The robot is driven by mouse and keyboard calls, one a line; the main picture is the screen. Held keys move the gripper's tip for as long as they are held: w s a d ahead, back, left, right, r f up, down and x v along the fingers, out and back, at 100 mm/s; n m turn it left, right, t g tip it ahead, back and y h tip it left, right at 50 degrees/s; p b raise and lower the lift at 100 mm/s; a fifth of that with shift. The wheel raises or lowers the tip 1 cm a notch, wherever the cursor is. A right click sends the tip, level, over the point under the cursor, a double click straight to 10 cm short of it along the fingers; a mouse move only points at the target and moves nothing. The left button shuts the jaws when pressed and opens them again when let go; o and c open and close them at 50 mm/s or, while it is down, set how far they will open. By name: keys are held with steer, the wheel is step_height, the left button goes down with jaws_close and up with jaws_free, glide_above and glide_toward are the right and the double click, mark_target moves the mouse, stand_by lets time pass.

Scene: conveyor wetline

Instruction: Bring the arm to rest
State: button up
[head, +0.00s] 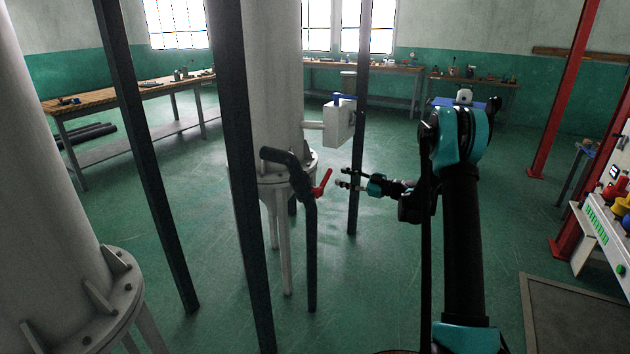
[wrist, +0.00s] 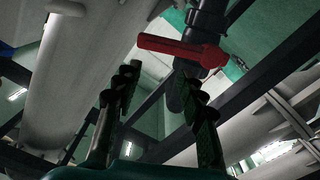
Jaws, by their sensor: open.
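My gripper (head: 348,179) is open and empty in the head view, pointing left, a short way right of a red valve handle (head: 322,184). The handle sits on a dark pipe (head: 311,250) in front of a pale tank (head: 272,90). My arm stands upright at the right and bends down to the gripper at mid height. In the wrist view the two fingers of my gripper (wrist: 155,105) are spread apart, with the red handle (wrist: 180,48) beyond their tips. The fingers appear clear of the handle.
Dark posts (head: 240,180) stand left of the pipe, and another post (head: 358,130) stands close behind the gripper. A large tank (head: 50,200) fills the left. A red frame (head: 560,90) and a control panel (head: 605,235) are at the right. Workbenches (head: 150,90) line the back. Open floor lies between.

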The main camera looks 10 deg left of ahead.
steer(key=s+d+m+g+h, duration=0.1)
steer(key=s+d+m+h, duration=0.3)
steer(key=s, duration=0.6)
steer(key=s+d+m+g+h, duration=0.15)
steer(key=s+m+h, duration=0.3)
steer(key=s, duration=0.65)
steer(key=s+d+f+m+h, duration=0.2)
steer(key=s+d, duration=0.3)
steer(key=s, duration=0.3)
steer(key=s+d+f+m+h, duration=0.3)
steer(key=s+d+m, duration=0.2)
steer(key=s, duration=0.4)
steer(key=s+d+f+m+h, duration=0.2)
steer(key=s+d+m+h, duration=0.1)
steer(key=s+d, duration=0.3)
steer(key=shift+s+d+f+m, duration=0.25)
steer(key=shift+s+m, duration=0.2)
steer(key=shift+s, duration=0.75)
